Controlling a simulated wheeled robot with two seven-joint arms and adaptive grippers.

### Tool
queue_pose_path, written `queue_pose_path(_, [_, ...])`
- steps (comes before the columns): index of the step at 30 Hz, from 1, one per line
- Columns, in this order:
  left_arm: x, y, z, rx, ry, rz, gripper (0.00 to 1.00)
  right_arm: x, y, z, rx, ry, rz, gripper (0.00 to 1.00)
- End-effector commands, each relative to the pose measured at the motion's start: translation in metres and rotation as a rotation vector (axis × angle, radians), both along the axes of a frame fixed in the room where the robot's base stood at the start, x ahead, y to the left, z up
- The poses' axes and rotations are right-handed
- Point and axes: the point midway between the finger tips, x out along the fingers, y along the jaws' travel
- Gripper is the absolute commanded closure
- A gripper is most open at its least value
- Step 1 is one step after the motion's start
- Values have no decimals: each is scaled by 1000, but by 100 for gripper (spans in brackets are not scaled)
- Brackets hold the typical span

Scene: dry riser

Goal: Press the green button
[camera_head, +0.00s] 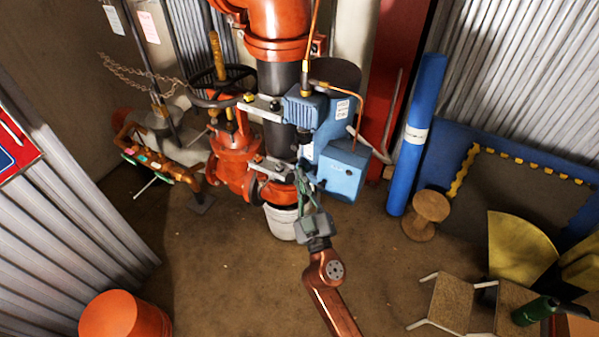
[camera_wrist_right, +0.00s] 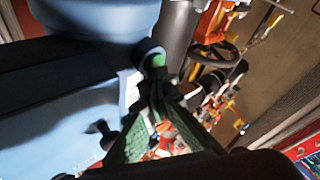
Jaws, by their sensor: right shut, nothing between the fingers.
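The green button (camera_wrist_right: 158,60) shows in the right wrist view as a small green spot with a dark surround, beside the pale blue housing. My right gripper (camera_wrist_right: 155,88) has its green-padded fingers closed together, with the tips right at the button. I cannot tell whether they touch it. In the head view my right gripper (camera_head: 305,185) is in front of the red pipework, just left of the blue box (camera_head: 343,173). The button cannot be made out in the head view. My left gripper is not in view.
A red valve (camera_head: 233,160) with a dark handwheel stands left of the blue machine. A blue roll (camera_head: 416,135) and a wooden spool (camera_head: 426,214) stand to the right. The brown floor in front is mostly clear.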

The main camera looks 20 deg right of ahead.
Motion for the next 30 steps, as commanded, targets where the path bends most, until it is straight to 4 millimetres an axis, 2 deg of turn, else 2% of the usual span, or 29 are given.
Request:
queue_pose_path(13, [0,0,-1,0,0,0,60,2,-4,0,1,1,-3,100])
queue_pose_path(30, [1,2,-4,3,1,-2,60,-5,5,-1,1,1,0,100])
